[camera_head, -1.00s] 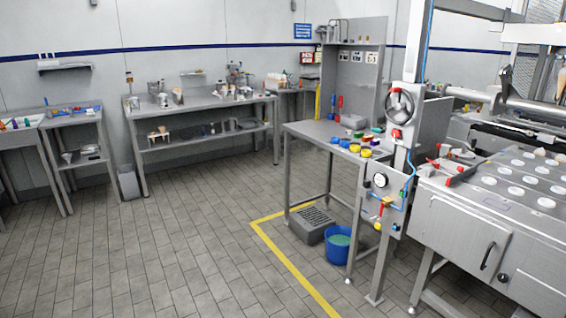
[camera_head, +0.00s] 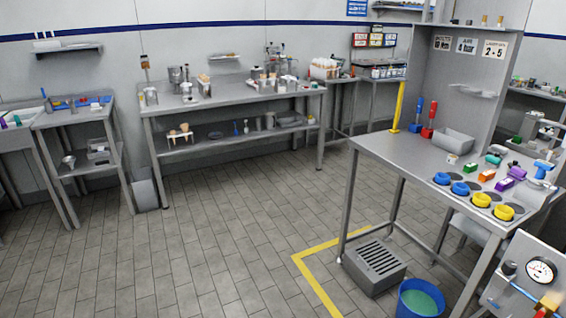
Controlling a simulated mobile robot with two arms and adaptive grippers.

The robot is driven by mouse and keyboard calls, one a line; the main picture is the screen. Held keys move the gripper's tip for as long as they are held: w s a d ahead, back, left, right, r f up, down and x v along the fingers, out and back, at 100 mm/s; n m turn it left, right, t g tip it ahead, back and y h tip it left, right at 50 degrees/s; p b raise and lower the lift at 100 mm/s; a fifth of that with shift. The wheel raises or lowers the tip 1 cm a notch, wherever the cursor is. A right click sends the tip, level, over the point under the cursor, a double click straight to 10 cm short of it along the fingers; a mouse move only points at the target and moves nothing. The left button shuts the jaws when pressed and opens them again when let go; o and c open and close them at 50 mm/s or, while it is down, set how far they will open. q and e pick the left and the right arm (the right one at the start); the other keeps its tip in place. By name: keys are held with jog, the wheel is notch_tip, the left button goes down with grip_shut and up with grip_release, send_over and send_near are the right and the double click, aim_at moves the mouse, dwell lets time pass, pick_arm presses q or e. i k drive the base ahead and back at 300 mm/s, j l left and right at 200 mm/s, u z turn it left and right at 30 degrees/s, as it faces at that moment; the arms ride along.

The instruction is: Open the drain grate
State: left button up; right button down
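The drain grate (camera_head: 381,259) is a dark slotted panel on top of a low grey box (camera_head: 372,280) on the floor. It lies flat and looks closed. The box stands under the front left part of the steel workbench on the right, close to a bench leg. Neither of my grippers shows in the head view, so I cannot see whether they are open or shut.
A blue bucket (camera_head: 420,299) with greenish liquid stands right of the drain box. Yellow floor tape (camera_head: 315,284) runs left of it. The workbench (camera_head: 400,150) carries coloured rings and tools. A gauge panel (camera_head: 535,275) is at lower right. The tiled floor (camera_head: 200,250) at left is clear.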

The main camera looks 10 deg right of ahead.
aim_at(374, 259)
jog(key=i, duration=1.05)
jog(key=i+j+z, duration=0.1)
jog(key=i, duration=0.95)
